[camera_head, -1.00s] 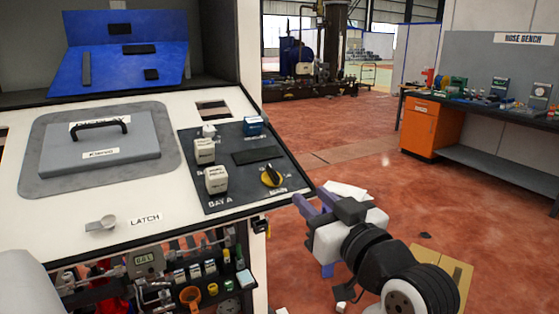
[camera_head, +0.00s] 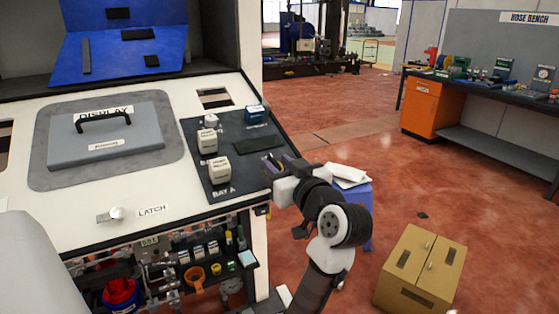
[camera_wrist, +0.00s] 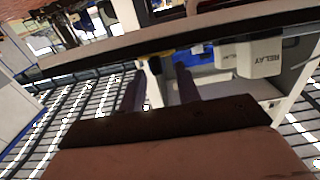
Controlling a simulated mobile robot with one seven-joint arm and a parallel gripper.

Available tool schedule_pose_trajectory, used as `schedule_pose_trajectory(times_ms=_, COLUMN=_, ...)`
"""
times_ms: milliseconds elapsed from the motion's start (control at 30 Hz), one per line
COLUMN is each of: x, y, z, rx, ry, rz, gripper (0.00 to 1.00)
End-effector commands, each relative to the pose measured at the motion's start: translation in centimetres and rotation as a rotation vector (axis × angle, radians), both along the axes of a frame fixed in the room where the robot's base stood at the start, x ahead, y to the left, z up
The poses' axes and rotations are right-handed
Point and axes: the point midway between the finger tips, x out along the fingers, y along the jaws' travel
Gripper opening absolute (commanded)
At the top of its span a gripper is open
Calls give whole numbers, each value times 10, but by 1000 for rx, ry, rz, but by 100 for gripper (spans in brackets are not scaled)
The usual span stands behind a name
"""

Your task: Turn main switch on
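The main switch, a round yellow dial with a black knob, is on the dark BAY A panel (camera_head: 224,192) on the sloping console. In the head view my gripper now covers most of it; a yellow part of the switch (camera_wrist: 157,54) shows in the wrist view. My gripper (camera_head: 281,163) is at the panel's right edge, over the switch. In the wrist view its two purple fingers (camera_wrist: 160,88) stand apart, with the yellow part just beyond their tips. I cannot tell whether they touch the knob.
White blocks (camera_head: 219,169) and a blue block (camera_head: 254,114) stand on the panel left of and behind my gripper. A grey display lid (camera_head: 105,140) and a latch knob (camera_head: 112,214) are further left. A cardboard box (camera_head: 421,268) stands on the floor at right.

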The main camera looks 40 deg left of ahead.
Motion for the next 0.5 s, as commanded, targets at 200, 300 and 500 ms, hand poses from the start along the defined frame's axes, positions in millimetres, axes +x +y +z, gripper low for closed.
schedule_pose_trajectory(times_ms=200, x=2, y=4, z=0, rx=1, ry=0, rz=-2, gripper=33)
schedule_pose_trajectory(times_ms=300, x=2, y=4, z=0, rx=1, ry=0, rz=-1, gripper=33)
schedule_pose_trajectory(times_ms=500, x=2, y=4, z=0, rx=1, ry=0, rz=-1, gripper=10)
